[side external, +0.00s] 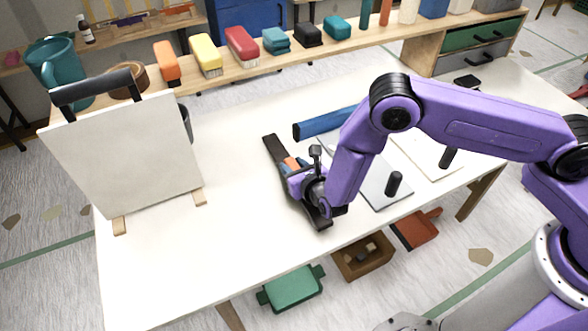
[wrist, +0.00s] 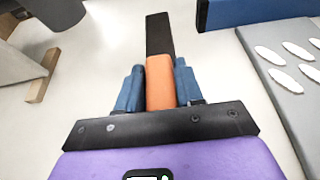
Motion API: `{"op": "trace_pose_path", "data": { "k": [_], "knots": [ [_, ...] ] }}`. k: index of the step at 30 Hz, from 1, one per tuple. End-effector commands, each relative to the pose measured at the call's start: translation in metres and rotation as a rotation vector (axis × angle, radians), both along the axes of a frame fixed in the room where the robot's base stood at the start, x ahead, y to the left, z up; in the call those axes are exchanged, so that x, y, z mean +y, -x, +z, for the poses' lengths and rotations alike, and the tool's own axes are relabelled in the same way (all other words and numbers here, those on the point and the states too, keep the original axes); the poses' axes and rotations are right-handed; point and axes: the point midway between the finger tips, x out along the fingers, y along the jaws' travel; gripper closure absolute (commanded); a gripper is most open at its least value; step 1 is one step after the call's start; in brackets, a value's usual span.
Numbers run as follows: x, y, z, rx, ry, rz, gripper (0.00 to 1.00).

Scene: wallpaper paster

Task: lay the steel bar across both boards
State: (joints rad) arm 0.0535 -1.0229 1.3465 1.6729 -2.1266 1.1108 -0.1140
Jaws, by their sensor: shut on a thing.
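The steel bar (side external: 273,147) is long and dark with an orange middle; it also shows in the wrist view (wrist: 158,35). My gripper (side external: 293,166) is shut on the orange part, with a blue finger on each side in the wrist view (wrist: 160,88). The bar is left of the boards; I cannot tell whether it touches the table. The grey board (side external: 374,193) has a black upright handle and is partly hidden by my arm. White ovals show on it in the wrist view (wrist: 273,82). The pale board (side external: 417,150) with another black handle lies to its right.
A blue bar-shaped thing (side external: 318,125) lies behind the grey board. A white upright panel (side external: 125,155) with a black handle stands at left on wooden feet. A shelf (side external: 285,60) with several coloured brushes runs along the back. The table's front left is clear.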

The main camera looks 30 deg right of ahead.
Motion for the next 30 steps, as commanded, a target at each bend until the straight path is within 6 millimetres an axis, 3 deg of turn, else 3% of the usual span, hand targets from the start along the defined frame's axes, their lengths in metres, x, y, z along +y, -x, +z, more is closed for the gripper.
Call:
{"op": "trace_pose_path", "data": {
  "k": [16,17,19,30],
  "knots": [
    [0.0006,-0.001,-0.0117,-0.006,-0.004,-0.001,1.0],
    [-0.0002,-0.0002,-0.0135,-0.002,-0.002,-0.001,0.61],
    [-0.0002,-0.0003,-0.0132,-0.002,-0.002,-0.001,0.38],
    [-0.0003,-0.0001,-0.0103,-0.002,-0.002,-0.001,0.38]
  ]
}}
